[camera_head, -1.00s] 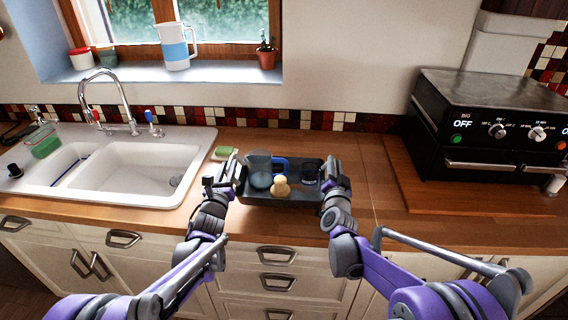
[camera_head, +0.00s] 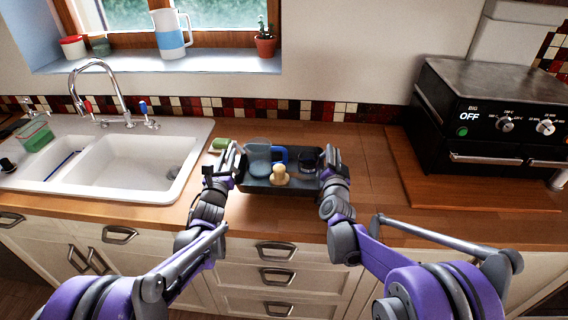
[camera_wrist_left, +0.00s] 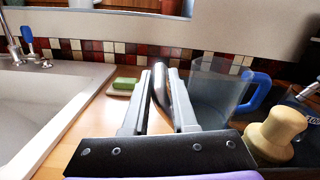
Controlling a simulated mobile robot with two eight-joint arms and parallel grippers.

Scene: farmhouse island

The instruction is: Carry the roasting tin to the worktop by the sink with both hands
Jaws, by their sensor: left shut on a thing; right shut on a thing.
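The dark roasting tin (camera_head: 268,186) is at the worktop's front part, just right of the sink (camera_head: 128,168). It holds a clear jug with a blue handle (camera_head: 259,160), a pale wooden-looking knobbed item (camera_head: 280,174) and a dark round item (camera_head: 308,158). My left gripper (camera_head: 226,164) is shut on the tin's left end; in the left wrist view its fingers (camera_wrist_left: 162,100) close around a dark handle. My right gripper (camera_head: 331,164) is shut on the tin's right end. I cannot tell whether the tin's underside touches the worktop (camera_head: 368,165).
A green sponge on a pale dish (camera_head: 220,145) lies between sink and tin, close behind my left gripper. A black oven (camera_head: 490,125) stands on a wooden board at the right. Worktop between tin and oven is clear. A tap (camera_head: 100,90) rises behind the sink.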

